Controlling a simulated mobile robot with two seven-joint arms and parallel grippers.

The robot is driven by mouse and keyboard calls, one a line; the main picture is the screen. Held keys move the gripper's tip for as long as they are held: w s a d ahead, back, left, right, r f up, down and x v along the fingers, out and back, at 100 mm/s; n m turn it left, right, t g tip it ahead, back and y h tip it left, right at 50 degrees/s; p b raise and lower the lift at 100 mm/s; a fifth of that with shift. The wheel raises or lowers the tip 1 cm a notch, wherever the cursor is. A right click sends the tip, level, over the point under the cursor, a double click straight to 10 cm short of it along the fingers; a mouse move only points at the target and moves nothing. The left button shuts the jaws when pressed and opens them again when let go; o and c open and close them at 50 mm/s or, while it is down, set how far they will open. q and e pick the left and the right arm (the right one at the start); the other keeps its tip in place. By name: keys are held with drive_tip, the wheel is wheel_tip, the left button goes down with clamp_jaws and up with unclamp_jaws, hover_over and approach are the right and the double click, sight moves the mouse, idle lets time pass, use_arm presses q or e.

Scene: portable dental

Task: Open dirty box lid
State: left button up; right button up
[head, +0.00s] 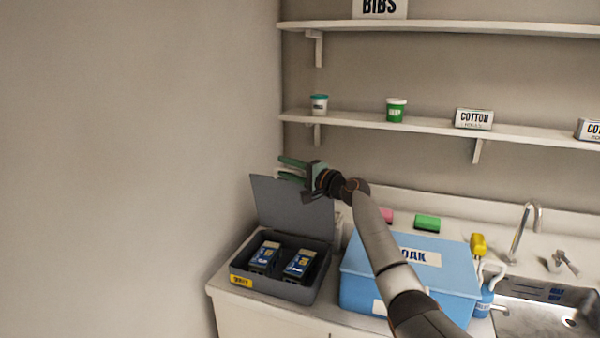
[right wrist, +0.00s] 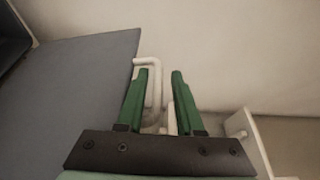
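The grey dirty box (head: 272,290) stands at the left end of the counter with a yellow label on its front. Its lid (head: 290,205) is up, standing nearly upright at the back; it also shows in the right wrist view (right wrist: 75,90). My right gripper (head: 283,167) is at the lid's upper edge, its green fingers pointing left. In the right wrist view its fingers (right wrist: 160,73) are apart. A pale bent bar (right wrist: 153,62) beside the lid's edge shows near and between them; I cannot tell whether they touch it. My left gripper is out of view.
Two dark blue-labelled packs (head: 299,263) lie inside the box. A blue lidded box (head: 358,285) stands to its right, under my right arm. A sink (head: 540,310) is farther right. Shelves (head: 350,121) run above, and a wall closes the left side.

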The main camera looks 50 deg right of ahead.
drive_tip(key=shift+s+a+f, duration=0.1)
drive_tip(key=shift+s+f, duration=0.4)
drive_tip(key=s+b, duration=0.2)
drive_tip(key=s, duration=0.9)
drive_tip(key=shift+s+d+r, duration=0.2)
drive_tip(key=shift+d+r, duration=0.1)
drive_tip(key=shift+r, duration=0.15)
